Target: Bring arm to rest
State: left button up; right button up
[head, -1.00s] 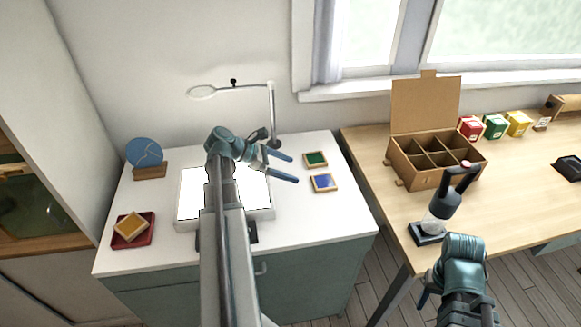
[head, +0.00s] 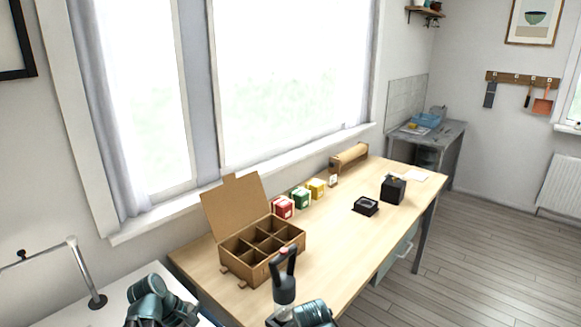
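My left arm shows at the bottom left of the head view as a teal joint (head: 148,288), in front of the white cabinet top. Its gripper fingers cannot be made out. My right arm shows at the bottom edge as a teal joint (head: 312,313), close to the near edge of the wooden desk (head: 330,250). I see nothing held by either arm.
Floor (head: 480,260) at right is clear.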

pick_arm(q)
jog(key=s+d+r+m+g+y+p, duration=0.1)
jog(key=s+d+m+y+p, duration=0.2)
jog(key=d+m, duration=1.3)
jog(key=shift+s+d+r+m+g+y+p, duration=0.15)
jog(key=shift+s+r+m+g+y+p, duration=0.35)
jog(key=shift+s+y, duration=1.8)
jog(key=shift+s+f+h, duration=0.1)
jog(key=shift+s+h, duration=0.3)
jog(key=shift+h, duration=0.1)
jog(key=shift+c, duration=0.2)
